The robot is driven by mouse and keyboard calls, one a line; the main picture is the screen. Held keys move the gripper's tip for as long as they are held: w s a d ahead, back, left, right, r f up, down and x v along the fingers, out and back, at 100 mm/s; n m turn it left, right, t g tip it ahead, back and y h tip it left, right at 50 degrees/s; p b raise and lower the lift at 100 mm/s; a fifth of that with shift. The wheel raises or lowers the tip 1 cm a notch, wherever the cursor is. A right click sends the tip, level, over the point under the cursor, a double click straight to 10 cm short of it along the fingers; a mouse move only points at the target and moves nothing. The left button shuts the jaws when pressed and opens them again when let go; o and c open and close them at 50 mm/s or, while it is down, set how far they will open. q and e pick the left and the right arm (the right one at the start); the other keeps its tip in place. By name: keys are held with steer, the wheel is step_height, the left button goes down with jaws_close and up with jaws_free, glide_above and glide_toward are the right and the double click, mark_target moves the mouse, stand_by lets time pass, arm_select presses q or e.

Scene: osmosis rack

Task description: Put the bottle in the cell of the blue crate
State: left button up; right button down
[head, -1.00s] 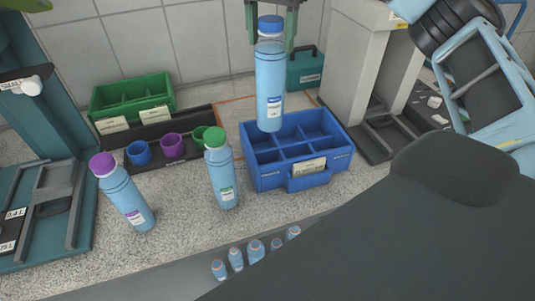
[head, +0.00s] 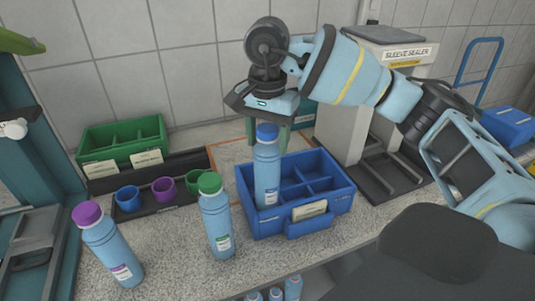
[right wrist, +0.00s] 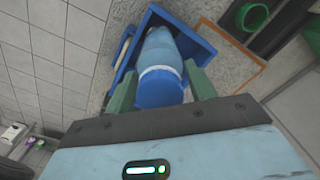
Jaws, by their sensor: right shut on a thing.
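The blue-capped bottle (head: 267,165) stands about upright, with its lower end inside the front-left cell of the blue crate (head: 270,222). The crate's front wall hides the bottle's base, so I cannot tell whether it touches the floor of the cell. My right gripper (head: 267,131) is above the crate, shut on the bottle near its cap. In the right wrist view the green fingers (right wrist: 161,86) flank the bottle (right wrist: 161,83), and part of the crate (right wrist: 126,75) shows around it. My left gripper is not in view.
A green-capped bottle (head: 216,220) stands left of the crate, and a purple-capped bottle (head: 108,247) farther left. The sleeve sealer (head: 380,95) stands behind right. The crate's other cells look empty.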

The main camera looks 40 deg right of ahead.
mark_target(268, 155)
steer(key=shift+f, duration=2.15)
steer(key=shift+f, duration=0.15)
steer(key=c, duration=0.5)
jaws_free()
step_height(268, 155, up, 12)
steer(key=shift+r+p, duration=0.15)
steer(key=shift+p, duration=0.15)
